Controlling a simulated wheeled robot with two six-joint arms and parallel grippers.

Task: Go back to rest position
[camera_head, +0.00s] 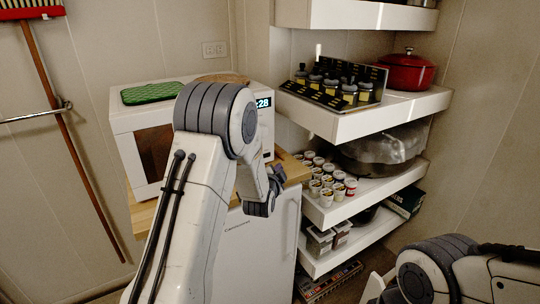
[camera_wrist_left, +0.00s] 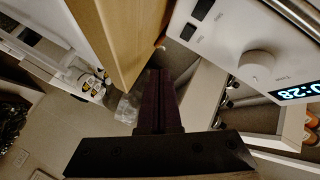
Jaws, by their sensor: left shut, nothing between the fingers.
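My left arm reaches up across the middle of the head view. Its gripper (camera_head: 278,174) is at the front right corner of the white microwave, just above the wooden top. In the left wrist view the dark fingers (camera_wrist_left: 158,95) are together with nothing between them. The microwave's panel, knob and clock display are close by at the upper right of that view. My right arm shows only in part at the lower right of the head view, and its gripper is out of the picture.
The microwave (camera_head: 127,122) stands on a wooden top (camera_head: 143,214) over a white fridge (camera_head: 262,262). Shelves on the right hold spice jars, a red pot (camera_head: 407,72) and several small cups (camera_head: 325,187). A broom (camera_head: 60,125) hangs on the left wall.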

